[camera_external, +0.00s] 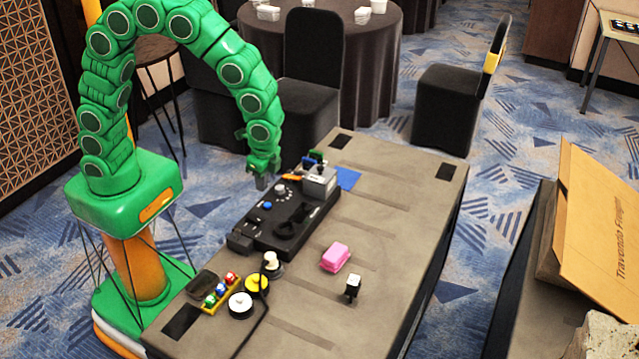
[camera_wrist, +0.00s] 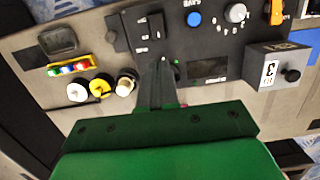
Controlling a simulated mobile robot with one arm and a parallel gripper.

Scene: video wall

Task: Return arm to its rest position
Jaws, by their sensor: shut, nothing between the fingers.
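My green segmented arm arches up from its base at the left and comes down over the table's far left edge in the external view. My gripper (camera_external: 262,183) hangs beside the black control panel (camera_external: 290,217), near its knobs. In the wrist view my gripper (camera_wrist: 158,68) shows as dark fingers held together, with nothing between them. Below the fingers in that view lies the panel (camera_wrist: 215,45), with a blue knob (camera_wrist: 194,18) and a white knob (camera_wrist: 235,13). Whether the fingertips touch the panel cannot be told.
On the grey table (camera_external: 400,220) are a grey box (camera_external: 319,184), a pink block (camera_external: 335,257), a small white-and-black item (camera_external: 353,286), a yellow tray with coloured buttons (camera_external: 220,292), and round buttons (camera_external: 241,305). Black chairs (camera_external: 313,75) stand behind. The table's right part is mostly clear.

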